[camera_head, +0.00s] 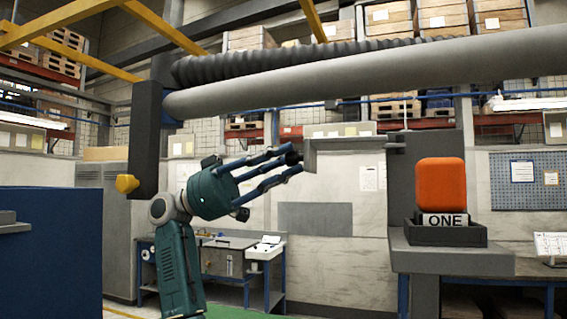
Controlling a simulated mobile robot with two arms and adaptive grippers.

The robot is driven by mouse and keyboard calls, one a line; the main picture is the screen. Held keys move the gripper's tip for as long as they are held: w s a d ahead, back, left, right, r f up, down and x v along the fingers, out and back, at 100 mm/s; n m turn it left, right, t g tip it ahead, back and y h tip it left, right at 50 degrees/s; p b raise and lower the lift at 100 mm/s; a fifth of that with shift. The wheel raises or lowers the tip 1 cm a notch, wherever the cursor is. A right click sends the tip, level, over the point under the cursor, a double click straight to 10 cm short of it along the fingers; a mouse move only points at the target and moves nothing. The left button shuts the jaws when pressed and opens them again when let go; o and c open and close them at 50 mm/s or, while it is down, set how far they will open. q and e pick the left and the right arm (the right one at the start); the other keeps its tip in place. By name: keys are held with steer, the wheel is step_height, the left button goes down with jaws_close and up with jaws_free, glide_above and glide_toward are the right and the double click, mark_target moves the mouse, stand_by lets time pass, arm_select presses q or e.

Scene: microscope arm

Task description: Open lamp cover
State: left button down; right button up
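An orange rounded cover (440,185) stands upright in a dark open tray (446,233) on a grey ledge at the right, with a label reading ONE at its base. A grey bracket (345,146) reaches left from the upright behind it and has a plate end and a small dark knob (293,157). My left gripper (295,162) points right, its blue fingers spread, with the tips close around the knob. I cannot tell whether they touch it. The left gripper is well to the left of the orange cover. My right gripper does not show.
A thick grey horizontal tube (370,80) and ribbed hose pass above my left arm. A yellow knob (127,184) on a dark column is at the left. A blue box (50,252) fills the lower left. A workbench (225,262) stands behind. Space between gripper and cover is mostly clear.

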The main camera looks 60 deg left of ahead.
arm_select(q)
steer(key=c, duration=1.6)
jaws_free()
steer(key=shift+d, duration=0.1)
steer(key=shift+o, duration=0.6)
steer(key=shift+s+d, duration=0.1)
steer(key=v, duration=1.2)
